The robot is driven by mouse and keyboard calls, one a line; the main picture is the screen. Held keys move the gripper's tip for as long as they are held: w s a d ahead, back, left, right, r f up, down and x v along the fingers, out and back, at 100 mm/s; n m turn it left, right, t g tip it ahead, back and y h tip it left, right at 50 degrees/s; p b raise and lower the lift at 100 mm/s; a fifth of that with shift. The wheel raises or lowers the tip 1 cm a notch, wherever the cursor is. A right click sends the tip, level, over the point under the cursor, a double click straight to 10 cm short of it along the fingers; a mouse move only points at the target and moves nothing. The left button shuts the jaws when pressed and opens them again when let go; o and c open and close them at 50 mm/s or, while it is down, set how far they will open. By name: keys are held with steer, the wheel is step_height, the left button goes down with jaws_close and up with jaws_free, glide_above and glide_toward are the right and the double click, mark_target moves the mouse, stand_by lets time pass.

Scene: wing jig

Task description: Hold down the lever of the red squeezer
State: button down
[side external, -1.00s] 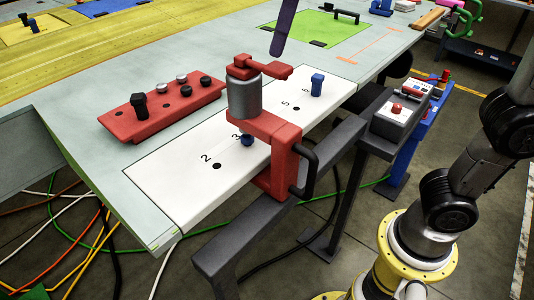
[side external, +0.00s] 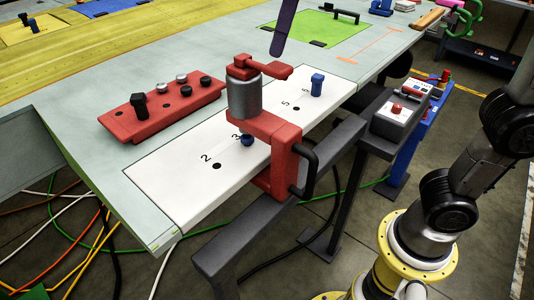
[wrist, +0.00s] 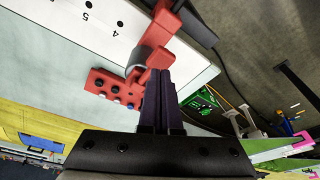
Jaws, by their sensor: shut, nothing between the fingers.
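The red squeezer (side external: 272,135) is clamped over the edge of the white numbered strip, with a grey cylinder on top. Its red lever (side external: 278,70) lies across the top of the cylinder and sticks out to the right. My gripper (side external: 276,51) shows as a dark purple finger coming down from the top edge, its tip just above the lever with a small gap in the picture. In the wrist view my gripper's fingers (wrist: 161,73) are together and empty, and their tips overlap the red squeezer (wrist: 158,38), hiding part of it.
A red block (side external: 165,108) with black and silver knobs lies left of the squeezer. A blue peg (side external: 317,84) stands at the strip's far end. A dark rail (side external: 260,215) runs along the table's near edge. A grey control box (side external: 397,112) stands at the right.

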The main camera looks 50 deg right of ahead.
mark_target(278, 66)
steer(key=shift+f, duration=0.1)
steer(key=shift+s+d+x, duration=0.1)
steer(key=shift+s+x, duration=0.1)
steer(key=shift+x, duration=0.65)
steer(key=shift+s+d+x, duration=0.1)
steer(key=shift+s+x, duration=0.05)
steer(key=shift+x, duration=0.7)
steer(key=shift+f, duration=0.15)
steer(key=v, duration=0.2)
steer(key=w+v, duration=0.1)
steer(key=v, duration=0.4)
steer(key=shift+w+a, duration=0.25)
steer(key=shift+a, duration=0.15)
steer(key=shift+r, duration=0.2)
